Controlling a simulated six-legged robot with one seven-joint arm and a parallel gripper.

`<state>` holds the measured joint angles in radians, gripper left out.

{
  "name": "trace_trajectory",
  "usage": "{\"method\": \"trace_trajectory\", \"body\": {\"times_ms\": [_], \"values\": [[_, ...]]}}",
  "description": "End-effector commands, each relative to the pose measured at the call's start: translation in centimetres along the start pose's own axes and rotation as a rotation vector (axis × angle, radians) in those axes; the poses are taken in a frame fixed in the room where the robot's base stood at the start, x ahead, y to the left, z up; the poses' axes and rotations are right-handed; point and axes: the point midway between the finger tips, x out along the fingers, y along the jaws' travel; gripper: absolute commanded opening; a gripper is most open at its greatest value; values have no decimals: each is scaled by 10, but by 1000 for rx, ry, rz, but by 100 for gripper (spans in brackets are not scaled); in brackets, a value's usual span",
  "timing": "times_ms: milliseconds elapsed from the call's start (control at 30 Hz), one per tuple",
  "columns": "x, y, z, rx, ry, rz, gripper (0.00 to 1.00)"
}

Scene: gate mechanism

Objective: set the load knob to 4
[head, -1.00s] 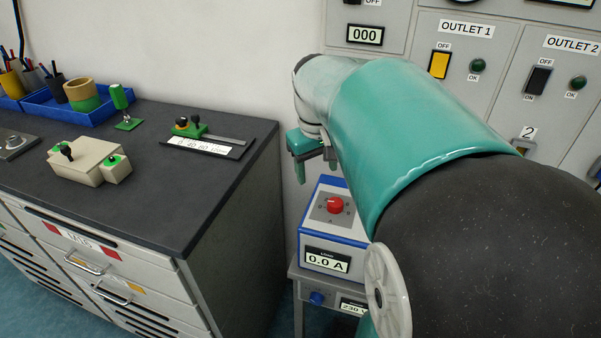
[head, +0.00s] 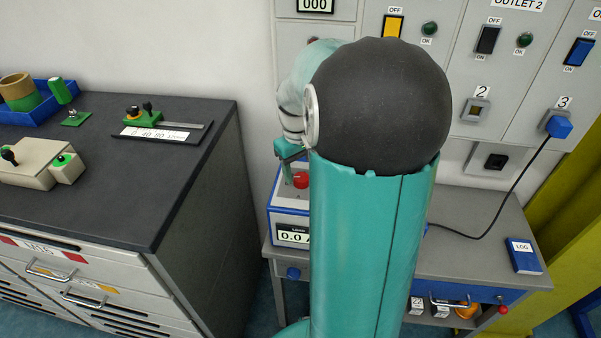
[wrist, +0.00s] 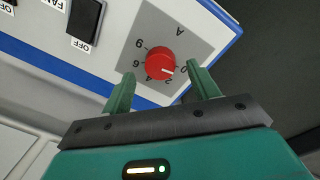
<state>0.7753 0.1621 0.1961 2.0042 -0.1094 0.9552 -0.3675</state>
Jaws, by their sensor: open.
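The red load knob (wrist: 160,63) sits on a grey dial plate with numbers and an "A" mark, on the face of a white and blue load box. In the wrist view its white pointer line points towards the 0. In the head view the knob (head: 300,180) is partly hidden behind my arm, above the box's display (head: 293,235), whose reading is partly covered. My gripper (wrist: 163,88) is open, its two teal fingers apart and on the near side of the knob, with nothing between them. It also shows in the head view (head: 288,165) just above the knob.
A black rocker switch (wrist: 86,20) marked OFF is beside the dial. The load box stands on a grey bench (head: 480,265) with a blue LOG book (head: 524,256) and a cable. A dark-topped cabinet (head: 200,150) stands to the left, the outlet panel (head: 450,80) behind.

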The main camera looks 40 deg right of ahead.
Motion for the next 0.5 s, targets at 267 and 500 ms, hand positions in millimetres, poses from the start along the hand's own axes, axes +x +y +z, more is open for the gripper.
{"method": "trace_trajectory", "body": {"times_ms": [267, 500], "values": [[24, 0, -2, -1, 0, 1, 60], [25, 0, -2, -1, 1, 1, 60]]}}
